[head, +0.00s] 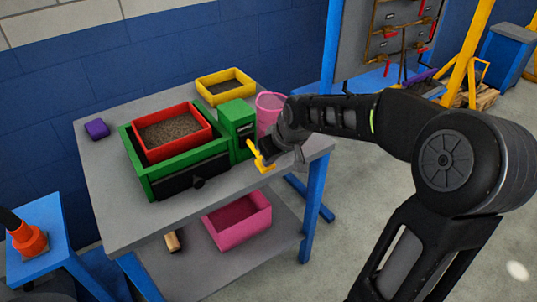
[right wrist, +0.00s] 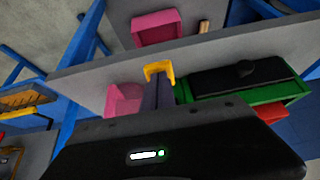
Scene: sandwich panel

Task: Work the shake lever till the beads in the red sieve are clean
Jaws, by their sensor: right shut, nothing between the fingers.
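The red sieve (head: 158,154) sits on a green shaker frame (head: 215,163) on the grey table. Brown, grainy material (head: 172,131) covers its bottom; I cannot pick out clean beads in it. The yellow shake lever (head: 256,155) is at the right of the green box (head: 237,122), near the table's front edge. My right gripper (head: 268,158) is at the lever. In the right wrist view its fingers (right wrist: 158,92) are together, with the yellow lever (right wrist: 158,68) right at their tips; contact is not clear. My left gripper is not in view.
A yellow tray (head: 245,94) of brown material stands at the back. A pink mesh bin (head: 268,104) is close behind my right gripper. A purple block (head: 97,129) lies at the left. A pink bin (head: 240,226) is on the lower shelf. The tabletop's front left is clear.

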